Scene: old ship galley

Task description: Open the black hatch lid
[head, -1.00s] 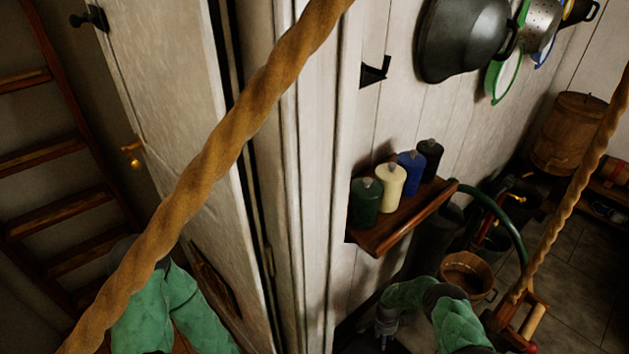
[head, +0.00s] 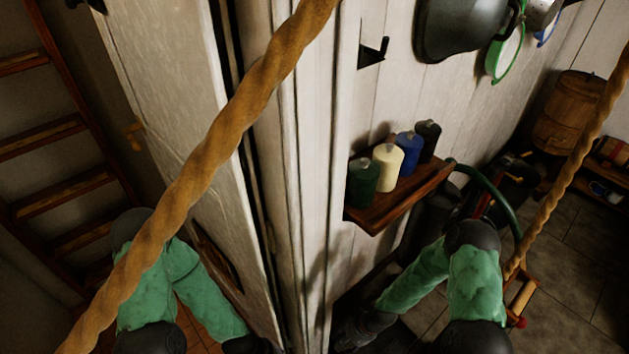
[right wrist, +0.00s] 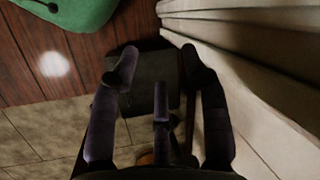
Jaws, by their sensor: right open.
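In the right wrist view, a dark, flat-faced block (right wrist: 153,68) lies beyond and between my fingers, beside the pale wall. It may be the black hatch lid, but I cannot tell for sure. My right gripper (right wrist: 158,80) is open, with its fingers spread and nothing visibly held. I cannot tell whether a finger touches the dark block. In the head view, my right gripper (head: 352,332) is low at the foot of the white wall, in shadow. No hatch lid can be made out clearly in the head view. My left arm runs off the bottom edge and its gripper is out of view.
A thick rope (head: 215,150) crosses the view. A white door (head: 165,90) and a ladder (head: 45,140) stand at left. Tiled floor (head: 565,290) shows at right.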

